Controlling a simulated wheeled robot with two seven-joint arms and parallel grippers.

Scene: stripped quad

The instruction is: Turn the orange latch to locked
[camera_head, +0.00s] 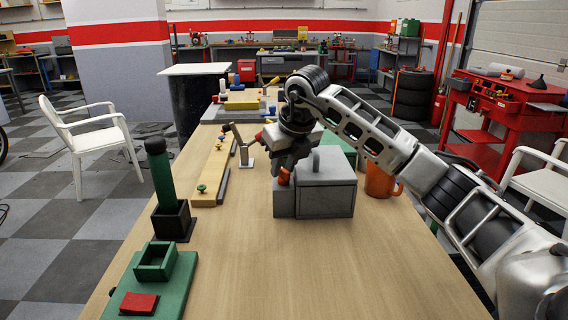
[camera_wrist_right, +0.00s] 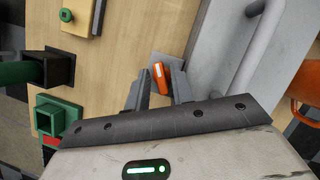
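The orange latch (camera_head: 284,177) is on the front left of a grey metal box (camera_head: 327,197) on the wooden table. In the right wrist view the latch (camera_wrist_right: 158,76) is a short orange bar on a light grey plate, slightly tilted from the picture's vertical. My right gripper (camera_wrist_right: 161,84) points at it with its two fingers apart, one on each side, with gaps showing. I cannot tell whether the fingertips reach around the latch or stop short. In the head view my right gripper (camera_head: 286,163) partly hides the latch. My left gripper is not in view.
An orange mug (camera_head: 381,181) stands right of the box. To the left are a wooden board with knobs (camera_head: 207,180), a dark holder with a green cylinder (camera_head: 157,177), and a green block with a square socket (camera_head: 155,262). The front middle of the table (camera_head: 290,270) is clear.

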